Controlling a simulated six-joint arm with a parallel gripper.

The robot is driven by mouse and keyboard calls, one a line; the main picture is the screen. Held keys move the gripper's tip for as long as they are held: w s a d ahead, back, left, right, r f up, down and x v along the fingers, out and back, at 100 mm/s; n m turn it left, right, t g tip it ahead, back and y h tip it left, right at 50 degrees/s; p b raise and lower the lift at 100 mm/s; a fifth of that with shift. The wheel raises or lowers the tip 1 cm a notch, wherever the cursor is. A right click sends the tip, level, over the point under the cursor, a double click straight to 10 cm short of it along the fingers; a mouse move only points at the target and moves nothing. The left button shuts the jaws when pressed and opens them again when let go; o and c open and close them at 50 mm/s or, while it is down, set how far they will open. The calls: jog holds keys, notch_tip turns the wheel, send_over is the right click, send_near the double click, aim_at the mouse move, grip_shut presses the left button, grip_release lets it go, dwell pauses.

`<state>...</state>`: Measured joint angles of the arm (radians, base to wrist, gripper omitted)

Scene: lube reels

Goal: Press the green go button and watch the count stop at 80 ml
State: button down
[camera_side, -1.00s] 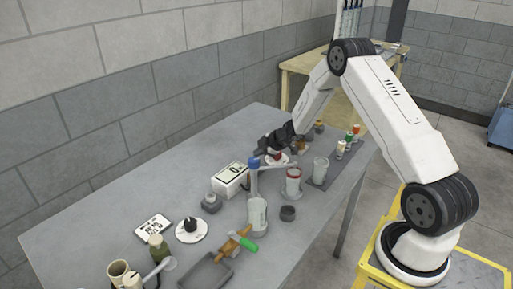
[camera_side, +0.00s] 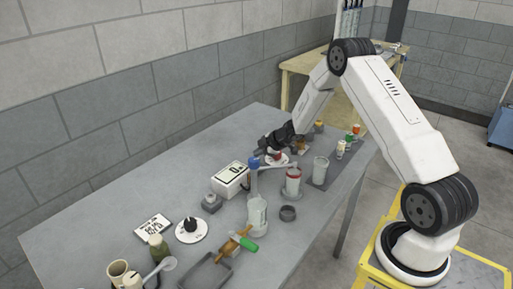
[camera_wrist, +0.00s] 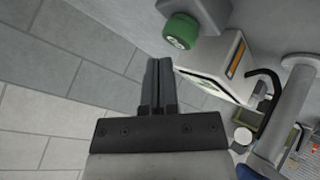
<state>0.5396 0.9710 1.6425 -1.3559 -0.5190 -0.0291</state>
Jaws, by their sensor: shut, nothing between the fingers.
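A green button (camera_wrist: 181,31) on a small grey box shows at the top of the wrist view, beside a white box (camera_wrist: 226,68) seen at a steep angle. In the side view the white counter box (camera_side: 231,186) has a display (camera_side: 236,169) that seems to read 0. A small grey box with a round top (camera_side: 211,203) stands at its near left; no green is clear on it there. My gripper (camera_wrist: 158,64) is shut and empty, apart from the button. In the side view my gripper (camera_side: 261,150) is beyond the counter, above the back of the table.
A blue-topped spout (camera_side: 253,163), a red-banded jar (camera_side: 293,181) and clear cups stand right of the counter. A black knob on a white disc (camera_side: 190,229), a printed card (camera_side: 153,227) and a grey tray (camera_side: 205,273) lie nearer. Bare table runs along the wall side.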

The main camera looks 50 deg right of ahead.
jog(key=shift+f, duration=0.95)
dwell(1.5)
jog(key=shift+r, duration=0.9)
jog(key=shift+r, duration=0.15)
jog(key=shift+r, duration=2.4)
jog(key=shift+a, duration=0.1)
